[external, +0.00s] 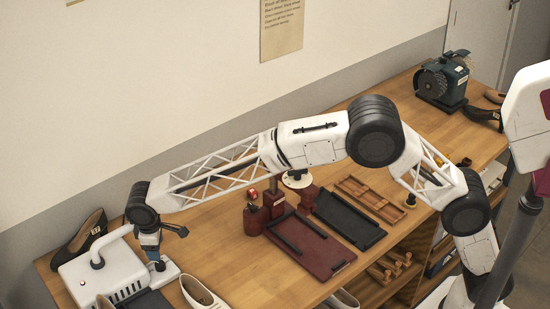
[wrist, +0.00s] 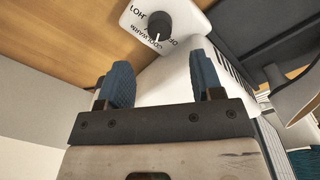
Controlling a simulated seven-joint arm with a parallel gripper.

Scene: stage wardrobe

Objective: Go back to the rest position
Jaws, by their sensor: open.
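My gripper (external: 157,258) hangs at the far left end of the bench, at the right edge of a white vented machine (external: 95,279) with a curved pipe. In the wrist view my gripper (wrist: 163,75) shows two blue fingers spread apart with nothing held between them. The white machine's side (wrist: 163,80) lies just beyond the fingers, and its dark dial (wrist: 155,28) with printed lettering is past them. I cannot tell whether the fingers touch the machine. My arm stretches out over the bench from the right.
A dark shoe (external: 82,240) stands behind the machine and a cream shoe (external: 203,294) to its right. Mid-bench hold a maroon tray (external: 318,250), a black tray (external: 350,222), a wooden tray (external: 371,199) and red stands (external: 255,218). A grinder (external: 441,80) stands at the far right.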

